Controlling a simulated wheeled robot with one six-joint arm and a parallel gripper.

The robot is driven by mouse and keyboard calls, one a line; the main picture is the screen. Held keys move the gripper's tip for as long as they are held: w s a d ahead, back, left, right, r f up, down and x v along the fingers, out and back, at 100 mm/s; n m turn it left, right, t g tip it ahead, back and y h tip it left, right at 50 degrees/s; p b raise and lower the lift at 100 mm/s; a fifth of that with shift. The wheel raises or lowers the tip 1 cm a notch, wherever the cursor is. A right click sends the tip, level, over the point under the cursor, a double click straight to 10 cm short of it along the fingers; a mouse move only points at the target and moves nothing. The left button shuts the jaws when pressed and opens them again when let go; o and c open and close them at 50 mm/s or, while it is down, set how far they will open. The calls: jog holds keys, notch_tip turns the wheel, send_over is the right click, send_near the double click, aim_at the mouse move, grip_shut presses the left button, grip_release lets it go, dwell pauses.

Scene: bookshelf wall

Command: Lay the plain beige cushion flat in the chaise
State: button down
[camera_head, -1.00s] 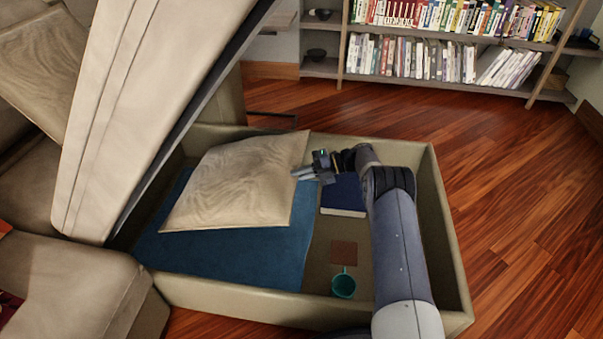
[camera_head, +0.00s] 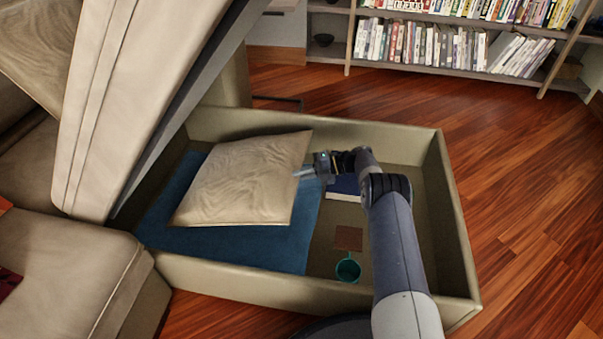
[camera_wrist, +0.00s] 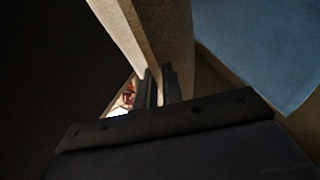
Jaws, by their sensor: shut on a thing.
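The plain beige cushion (camera_head: 243,180) is in the open chaise box (camera_head: 225,280), over a blue cloth (camera_head: 225,250). It looks tilted, with its right edge at my gripper (camera_head: 306,172). My gripper is shut on that edge, and the arm reaches in from the lower right. In the wrist view the fingers (camera_wrist: 160,88) pinch the cushion (camera_wrist: 160,35), which is seen edge-on. The blue cloth (camera_wrist: 262,50) shows beside it. Whether the cushion's underside touches the cloth cannot be told.
The raised chaise lid (camera_head: 125,90) leans over the box's left side. A dark blue book (camera_head: 345,186), a brown square (camera_head: 348,238) and a teal mug (camera_head: 348,268) are in the box's right part. A bookshelf (camera_head: 450,45) stands behind. The floor at right is clear.

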jog(key=shift+r, duration=0.1)
jog(key=c, duration=1.5)
grip_release()
